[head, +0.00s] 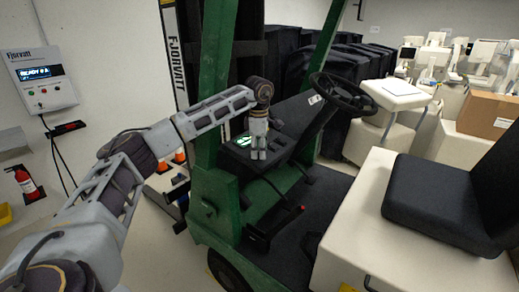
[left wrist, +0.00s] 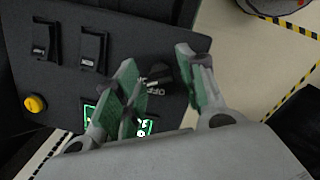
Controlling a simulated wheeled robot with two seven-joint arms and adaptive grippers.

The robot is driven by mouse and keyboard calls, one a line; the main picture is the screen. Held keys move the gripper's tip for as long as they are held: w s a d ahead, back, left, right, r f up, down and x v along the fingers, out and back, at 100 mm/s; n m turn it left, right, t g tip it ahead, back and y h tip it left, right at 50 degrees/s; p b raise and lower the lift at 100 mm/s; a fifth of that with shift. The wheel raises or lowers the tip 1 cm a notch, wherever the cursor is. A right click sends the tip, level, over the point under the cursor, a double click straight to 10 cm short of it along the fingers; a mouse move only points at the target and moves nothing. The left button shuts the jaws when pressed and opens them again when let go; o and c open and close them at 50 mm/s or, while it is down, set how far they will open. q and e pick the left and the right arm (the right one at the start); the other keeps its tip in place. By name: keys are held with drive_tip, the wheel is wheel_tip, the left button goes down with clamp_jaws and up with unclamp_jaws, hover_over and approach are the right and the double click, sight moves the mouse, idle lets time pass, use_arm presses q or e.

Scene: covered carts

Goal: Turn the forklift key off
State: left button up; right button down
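The forklift key (left wrist: 157,74) is a small dark piece on the dark dash panel (left wrist: 150,45), with "OFF" lettering beside it. In the left wrist view my left gripper (left wrist: 158,62) is open, with one green-padded finger on each side of the key. Whether either finger touches the key I cannot tell. In the head view my left gripper (head: 258,152) points down over the forklift's dash (head: 275,143) and hides the key. My right gripper is in neither view.
A green lit display (head: 243,142) and rocker switches (left wrist: 92,50) sit on the panel, with a yellow button (left wrist: 35,103) at its edge. The steering wheel (head: 343,94) is right of the dash, and a green post (head: 218,70) stands left. The black seat (head: 435,200) is at right.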

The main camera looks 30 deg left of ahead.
use_arm(q)
drive_tip(key=c, duration=0.7)
drive_tip(key=shift+n, duration=0.4)
drive_tip(key=n+b, duration=0.1)
drive_tip(key=n, duration=0.4)
drive_tip(key=shift+t+y, duration=0.3)
drive_tip(key=shift+t, duration=0.1)
drive_tip(key=n, duration=0.3)
drive_tip(key=n+y, duration=0.1)
drive_tip(key=n, duration=0.2)
drive_tip(key=shift+d+t+b, duration=0.1)
drive_tip(key=shift+t+b, duration=0.2)
drive_tip(key=shift+b, duration=0.1)
drive_tip(key=o, duration=1)
drive_tip(key=shift+o, duration=0.2)
